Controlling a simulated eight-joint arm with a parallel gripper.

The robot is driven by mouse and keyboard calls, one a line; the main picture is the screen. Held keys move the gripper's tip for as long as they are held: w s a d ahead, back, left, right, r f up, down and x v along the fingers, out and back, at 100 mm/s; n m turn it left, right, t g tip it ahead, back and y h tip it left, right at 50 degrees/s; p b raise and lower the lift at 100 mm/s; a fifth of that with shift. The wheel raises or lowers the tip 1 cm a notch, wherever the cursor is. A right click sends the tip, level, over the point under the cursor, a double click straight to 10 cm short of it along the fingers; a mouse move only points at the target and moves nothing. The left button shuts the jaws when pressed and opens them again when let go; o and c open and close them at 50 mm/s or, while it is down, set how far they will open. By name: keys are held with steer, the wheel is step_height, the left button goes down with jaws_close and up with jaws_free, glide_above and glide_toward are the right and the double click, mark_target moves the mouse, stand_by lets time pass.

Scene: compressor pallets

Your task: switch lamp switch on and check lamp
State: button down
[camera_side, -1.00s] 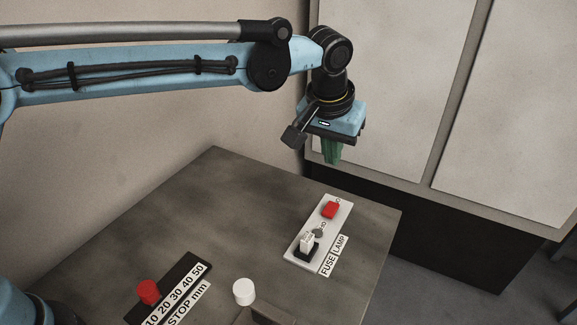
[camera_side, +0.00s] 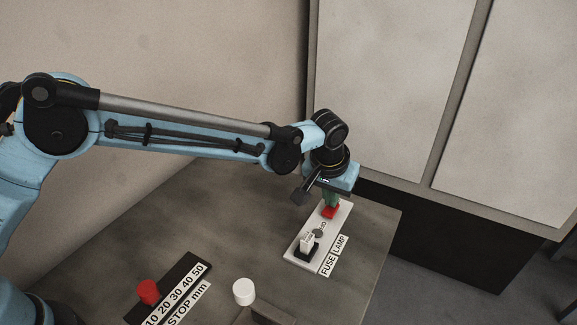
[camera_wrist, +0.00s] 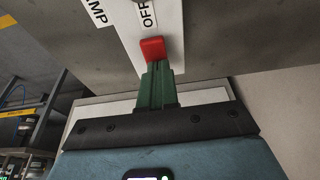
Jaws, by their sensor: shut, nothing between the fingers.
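The red lamp switch (camera_side: 330,212) sits at the far end of a white panel (camera_side: 297,262) on the table. It also shows in the wrist view (camera_wrist: 153,49), next to an "OFF" label (camera_wrist: 147,18). My gripper (camera_side: 331,199) is right above the switch, fingers pointing down. Its green fingers are together and empty, and their tips (camera_wrist: 156,70) are at the red switch; I cannot tell whether they touch it. A small grey round part (camera_side: 318,233), possibly the lamp, is on the panel and looks unlit. A "LAMP" label (camera_side: 340,244) lies beside the panel.
A white fuse in a black holder (camera_side: 307,246) stands at the panel's near end. A red knob (camera_side: 148,291) on a "STOP mm" scale and a white cylinder (camera_side: 244,291) are nearer. The table (camera_side: 225,215) is bare left of the panel.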

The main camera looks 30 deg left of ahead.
stand_by(0.3)
steer(key=shift+w+f+g, duration=0.3)
steer(key=shift+f+g, duration=0.1)
steer(key=shift+g, duration=0.5)
steer(key=shift+d+f, duration=0.1)
steer(key=shift+d, duration=0.05)
stand_by(0.7)
